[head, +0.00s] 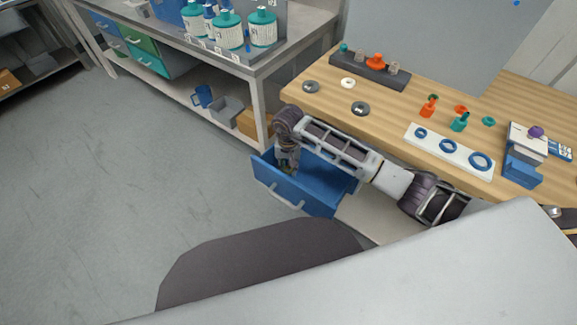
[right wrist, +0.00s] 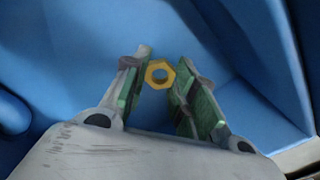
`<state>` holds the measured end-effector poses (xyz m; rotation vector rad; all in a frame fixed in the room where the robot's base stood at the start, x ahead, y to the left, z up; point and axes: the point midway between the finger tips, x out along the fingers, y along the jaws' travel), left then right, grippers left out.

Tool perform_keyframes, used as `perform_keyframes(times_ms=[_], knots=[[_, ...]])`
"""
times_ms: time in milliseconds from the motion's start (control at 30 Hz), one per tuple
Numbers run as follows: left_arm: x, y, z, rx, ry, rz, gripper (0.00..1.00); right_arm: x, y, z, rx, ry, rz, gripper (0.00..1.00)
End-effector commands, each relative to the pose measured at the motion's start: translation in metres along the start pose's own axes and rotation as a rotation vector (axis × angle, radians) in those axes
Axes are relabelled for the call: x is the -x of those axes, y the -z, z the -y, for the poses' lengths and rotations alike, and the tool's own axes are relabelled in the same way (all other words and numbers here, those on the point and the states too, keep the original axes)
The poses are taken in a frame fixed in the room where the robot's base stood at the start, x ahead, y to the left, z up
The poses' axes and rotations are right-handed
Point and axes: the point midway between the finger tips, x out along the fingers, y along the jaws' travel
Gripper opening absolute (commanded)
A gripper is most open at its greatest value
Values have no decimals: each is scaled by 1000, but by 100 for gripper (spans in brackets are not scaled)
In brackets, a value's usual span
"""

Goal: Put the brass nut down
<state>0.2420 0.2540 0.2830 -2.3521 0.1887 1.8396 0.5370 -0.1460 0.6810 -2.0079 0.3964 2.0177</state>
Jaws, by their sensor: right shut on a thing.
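The brass nut (right wrist: 160,74) is a small yellow hexagonal ring with a round hole. It shows between the fingertips of my right gripper (right wrist: 159,88) in the right wrist view. My right gripper is shut on it, with blue drawer walls and floor around and behind it. In the head view my right gripper (head: 287,169) points down into the open blue drawer (head: 292,189), close behind its front panel. The nut cannot be made out in the head view. I cannot tell how high it is above the drawer floor. My left gripper is not in view.
The wooden bench (head: 390,112) bears dark and white rings, small orange and green pieces, a white board (head: 425,147) with blue rings, and a blue-and-white box (head: 523,170). A grey bench with bottles (head: 262,28) stands at the back. Open floor lies left of the drawer.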

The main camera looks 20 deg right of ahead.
Motion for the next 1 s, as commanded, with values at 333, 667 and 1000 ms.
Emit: perform_keyframes(times_ms=[333,667,1000], knots=[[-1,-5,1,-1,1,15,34,-1,0,0,0,0,-1,0],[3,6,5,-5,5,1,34,-2,0,0,0,-1,-1,45],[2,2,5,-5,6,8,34,-2,0,0,0,0,-1,49]])
